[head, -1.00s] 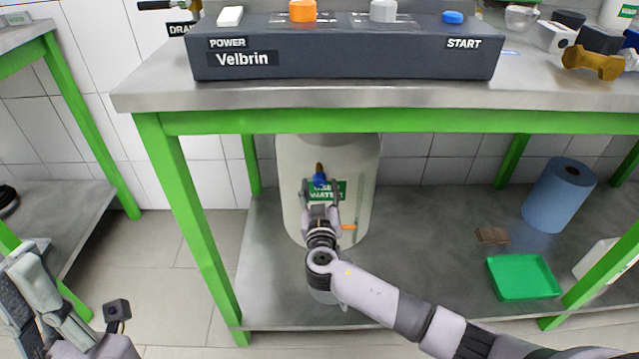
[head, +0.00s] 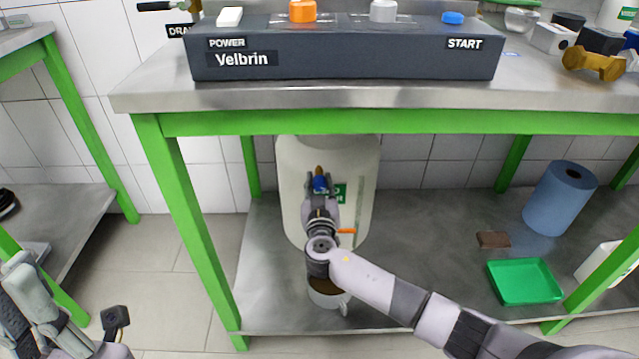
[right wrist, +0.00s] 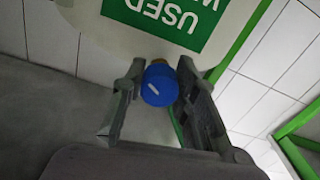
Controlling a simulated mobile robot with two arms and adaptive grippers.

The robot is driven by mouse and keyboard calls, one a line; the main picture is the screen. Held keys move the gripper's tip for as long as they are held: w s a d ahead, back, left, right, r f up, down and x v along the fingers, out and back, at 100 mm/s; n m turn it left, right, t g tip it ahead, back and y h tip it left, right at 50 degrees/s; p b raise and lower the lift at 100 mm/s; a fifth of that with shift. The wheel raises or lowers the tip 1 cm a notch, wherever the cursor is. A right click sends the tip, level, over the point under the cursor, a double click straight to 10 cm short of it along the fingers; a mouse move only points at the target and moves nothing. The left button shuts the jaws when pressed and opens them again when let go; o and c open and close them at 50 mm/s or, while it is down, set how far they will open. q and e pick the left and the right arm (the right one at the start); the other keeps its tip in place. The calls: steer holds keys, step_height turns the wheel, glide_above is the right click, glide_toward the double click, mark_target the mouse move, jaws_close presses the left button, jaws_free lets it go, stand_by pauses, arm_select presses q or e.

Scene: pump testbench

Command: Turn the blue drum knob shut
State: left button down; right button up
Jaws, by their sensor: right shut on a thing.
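The blue drum knob (head: 320,184) is on the front of the pale drum (head: 352,160), which stands under the bench. A green label partly shows behind it. My right gripper (head: 320,190) is shut on the knob, with a finger on either side. In the right wrist view, the knob (right wrist: 158,86) sits between the fingers and bears a short white mark. A brass-coloured piece shows just behind it. My left gripper (head: 27,278) is at the lower left, far from the drum; its finger gap is unclear.
A mug with brown contents (head: 328,292) stands under my right wrist. A green tray (head: 525,281), brown block (head: 493,239) and blue roll (head: 558,198) are at right on the shelf. The green bench rail (head: 400,122) runs above the arm; a green leg (head: 188,220) stands left.

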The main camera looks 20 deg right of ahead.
jaws_close()
